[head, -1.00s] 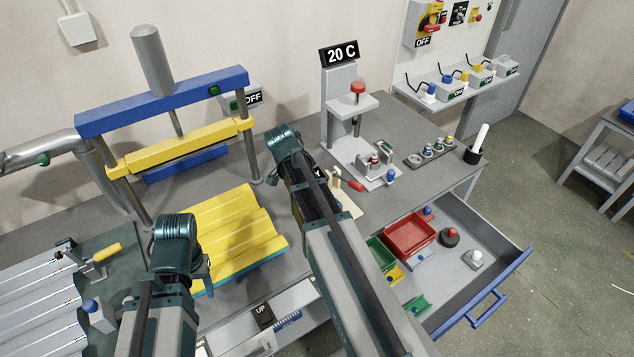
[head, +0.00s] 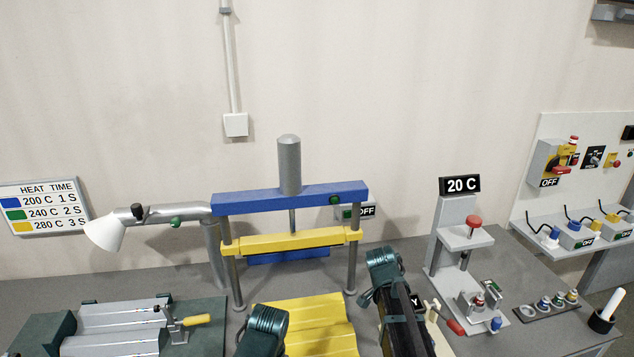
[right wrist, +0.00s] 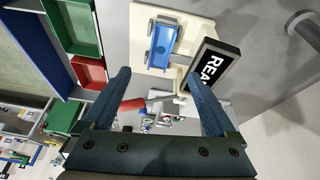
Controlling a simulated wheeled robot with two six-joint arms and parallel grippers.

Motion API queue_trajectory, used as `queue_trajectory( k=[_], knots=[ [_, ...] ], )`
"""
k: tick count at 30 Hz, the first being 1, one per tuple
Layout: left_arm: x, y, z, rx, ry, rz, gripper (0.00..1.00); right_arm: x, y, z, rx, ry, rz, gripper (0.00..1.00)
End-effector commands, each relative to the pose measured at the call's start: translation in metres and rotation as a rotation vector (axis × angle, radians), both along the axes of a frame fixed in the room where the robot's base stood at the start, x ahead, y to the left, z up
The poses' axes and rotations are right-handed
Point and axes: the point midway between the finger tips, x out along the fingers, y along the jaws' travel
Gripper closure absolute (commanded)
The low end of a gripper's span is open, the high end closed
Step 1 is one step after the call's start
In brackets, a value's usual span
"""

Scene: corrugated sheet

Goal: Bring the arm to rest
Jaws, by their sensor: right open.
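My left arm (head: 262,332) rises from the bottom of the head view in front of the yellow corrugated sheet (head: 315,312). Its jaws are not visible. My right arm (head: 395,290) stands to the right of that sheet, and its jaws are hidden in the head view. In the right wrist view my right gripper (right wrist: 157,80) is open, with its two fingers well apart and nothing held between them. Beyond the fingers are a cream plate (right wrist: 142,44) with a blue part (right wrist: 162,46) on it, a dark lettered sign (right wrist: 213,66) and a red handle (right wrist: 132,104).
The press with a blue beam (head: 290,197) and yellow bar (head: 290,240) stands behind the yellow sheet. A clamped grey sheet (head: 110,316) lies at left. The 20 C stand (head: 452,235) and a small tray (head: 545,306) are at right. A heat chart (head: 45,207) hangs on the wall.

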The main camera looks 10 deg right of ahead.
Motion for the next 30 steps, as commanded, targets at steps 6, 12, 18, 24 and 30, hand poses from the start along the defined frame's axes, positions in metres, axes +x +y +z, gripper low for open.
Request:
queue_trajectory(
  k=[6, 12, 18, 24, 30],
  knots=[
    [0.0, 0.0, 0.0, 0.0, 0.0, 0.0, 0.48, -0.051, 0.106, -0.007, 0.079, 0.187, 0.586, 0.08],
    [0.0, 0.0, 0.0, 0.0, 0.0, 0.0, 0.48, -0.108, 0.188, -0.012, 0.146, 0.347, 1.181, 0.08],
    [0.0, 0.0, 0.0, 0.0, 0.0, 0.0, 0.48, -0.147, 0.23, -0.013, 0.18, 0.431, 1.559, 0.08],
    [0.0, 0.0, 0.0, 0.0, 0.0, 0.0, 0.48, -0.158, 0.24, -0.014, 0.189, 0.454, 1.673, 0.08],
    [0.0, 0.0, 0.0, 0.0, 0.0, 0.0, 0.48, -0.157, 0.24, -0.014, 0.189, 0.454, 1.673, 0.08]
  ],
)
